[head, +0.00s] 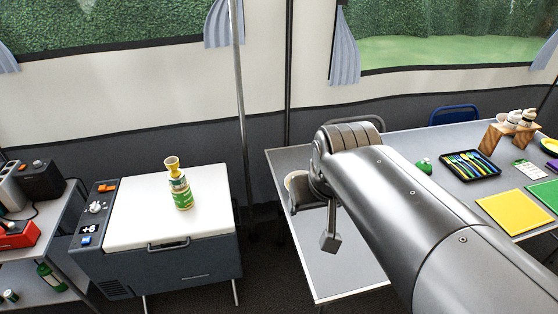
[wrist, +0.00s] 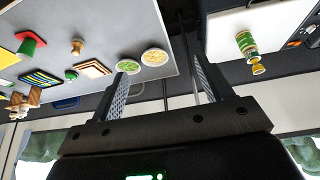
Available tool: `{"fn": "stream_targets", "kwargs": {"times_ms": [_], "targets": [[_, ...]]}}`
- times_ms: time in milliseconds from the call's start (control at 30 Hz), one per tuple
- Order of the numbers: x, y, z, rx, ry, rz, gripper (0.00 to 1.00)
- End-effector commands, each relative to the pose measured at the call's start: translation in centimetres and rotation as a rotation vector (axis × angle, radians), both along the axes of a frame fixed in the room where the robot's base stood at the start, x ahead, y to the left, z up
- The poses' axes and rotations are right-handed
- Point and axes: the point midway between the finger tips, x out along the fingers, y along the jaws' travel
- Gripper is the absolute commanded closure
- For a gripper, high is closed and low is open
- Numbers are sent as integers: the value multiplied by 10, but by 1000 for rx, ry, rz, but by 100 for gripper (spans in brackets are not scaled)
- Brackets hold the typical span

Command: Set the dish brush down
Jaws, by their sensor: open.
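My gripper (wrist: 161,70) is open in the wrist view, with nothing visible between its two fingers. In the head view the end of my arm (head: 330,238) hangs over the left part of the grey table (head: 335,275). I cannot identify the dish brush for certain. A small wooden-knobbed thing (wrist: 78,46) stands on the table in the wrist view and may be the brush. It is apart from my fingers, and my arm seems to hide it in the head view.
A cutlery tray (head: 470,165), a green item (head: 423,165) and a yellow mat (head: 515,212) are further right.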

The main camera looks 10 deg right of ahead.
Motion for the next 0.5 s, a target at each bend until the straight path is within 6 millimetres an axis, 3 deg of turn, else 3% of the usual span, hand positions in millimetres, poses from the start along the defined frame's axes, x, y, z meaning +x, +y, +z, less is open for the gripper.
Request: {"fn": "stream_targets", "kwargs": {"times_ms": [100, 200, 500], "targets": [[-25, 13, -4, 20, -26, 30, 28], [-36, 19, -8, 31, -36, 43, 28], [-42, 22, -10, 39, -40, 48, 28]]}}
